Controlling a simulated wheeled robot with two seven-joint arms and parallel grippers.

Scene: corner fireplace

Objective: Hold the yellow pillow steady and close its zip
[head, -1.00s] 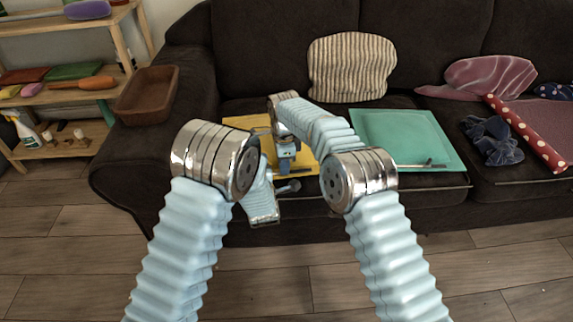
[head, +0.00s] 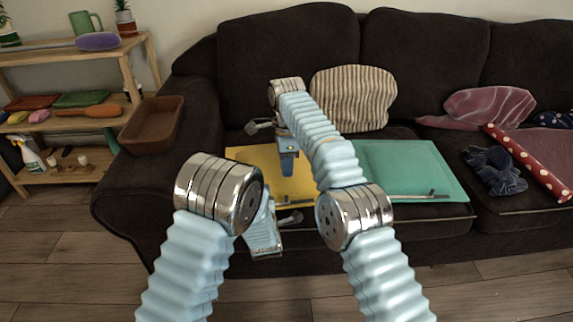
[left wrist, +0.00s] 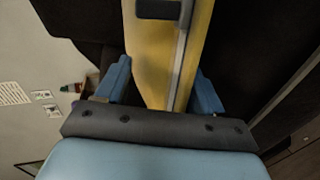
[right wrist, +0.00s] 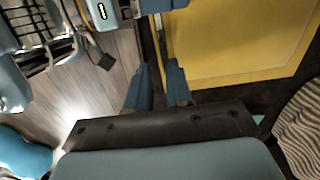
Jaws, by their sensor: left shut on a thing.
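The yellow pillow (head: 250,160) lies flat on the sofa seat, its front partly hidden by my arms. My left gripper (left wrist: 158,90) is at the pillow's edge, with the yellow cover between its fingers; it is shut on the pillow. A pale strip (left wrist: 181,65) runs along that edge, with a dark block (left wrist: 158,9) on it. I cannot tell whether this block is the zip slider. My right gripper (head: 287,172) points down above the pillow. In the right wrist view its fingers (right wrist: 159,80) show a narrow gap with nothing clearly held between them.
A teal pillow (head: 405,165) lies just right of the yellow one, and a striped pillow (head: 352,98) leans on the backrest. A brown tray (head: 152,125) sits on the left armrest. Shelves (head: 75,120) stand at the left. A dotted roll (head: 528,162) lies at the right.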

